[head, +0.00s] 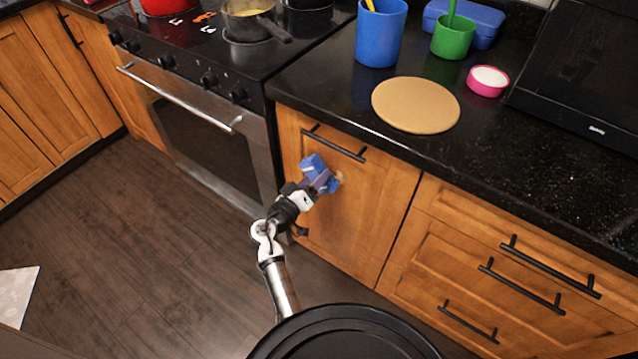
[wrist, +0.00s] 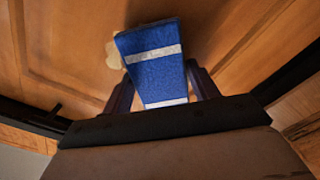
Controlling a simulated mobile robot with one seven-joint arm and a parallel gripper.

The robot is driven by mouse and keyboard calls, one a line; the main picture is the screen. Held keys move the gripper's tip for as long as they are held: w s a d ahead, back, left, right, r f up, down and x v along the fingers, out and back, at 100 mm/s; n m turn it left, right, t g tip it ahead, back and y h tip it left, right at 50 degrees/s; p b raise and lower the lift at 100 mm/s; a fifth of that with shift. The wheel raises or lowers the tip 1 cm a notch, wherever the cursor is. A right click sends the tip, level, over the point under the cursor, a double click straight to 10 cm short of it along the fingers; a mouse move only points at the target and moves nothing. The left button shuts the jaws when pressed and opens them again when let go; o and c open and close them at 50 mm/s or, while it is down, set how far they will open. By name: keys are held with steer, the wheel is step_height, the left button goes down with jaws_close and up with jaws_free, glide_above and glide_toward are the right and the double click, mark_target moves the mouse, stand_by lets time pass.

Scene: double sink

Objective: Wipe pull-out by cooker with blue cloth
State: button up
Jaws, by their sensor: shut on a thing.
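The blue cloth (head: 314,166) has white stripes and is in my gripper (head: 322,182), in front of the pull-out's wooden front (head: 350,215). In the wrist view the cloth (wrist: 155,75) stands out between the two fingers of my gripper (wrist: 160,85), which are shut on it. The pull-out front (wrist: 70,50) fills the background there. A pale tan spot (wrist: 114,54) shows on the wood just beside the cloth's left edge. The cloth is at or very near the front; I cannot tell if it touches. The cooker (head: 205,110) stands directly left of the pull-out.
A black bar handle (head: 333,143) crosses the pull-out's top, just above the cloth. Drawers with handles (head: 520,286) are to the right. The worktop (head: 450,155) above holds a round tan board (head: 416,104) and cups. The floor (head: 150,240) at left is mostly clear.

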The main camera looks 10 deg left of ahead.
mark_target(344, 177)
steer(key=shift+w+d+r+p, duration=0.15)
steer(key=shift+r+p, duration=0.25)
steer(key=shift+r, duration=0.7)
steer(key=shift+s+d+f+b, duration=0.15)
steer(key=shift+s+d, duration=0.3)
steer(key=shift+d, duration=0.65)
steer(key=shift+s+d+r+b, duration=0.15)
steer(key=shift+s+d, duration=0.35)
steer(key=shift+d, duration=0.55)
steer(key=shift+s+d+f+b, duration=0.1)
steer(key=shift+s+d+b, duration=0.25)
steer(key=shift+d, duration=0.75)
steer(key=shift+a, duration=0.2)
steer(key=shift+w+a+b, duration=0.4)
steer(key=shift+a+b, duration=0.3)
steer(key=shift+a, duration=0.35)
steer(key=shift+w+a+b, duration=0.4)
steer(key=shift+a+b, duration=0.35)
steer(key=shift+a, duration=0.35)
steer(key=shift+w+a+b, duration=0.4)
steer(key=shift+a+b, duration=0.3)
steer(key=shift+a, duration=0.35)
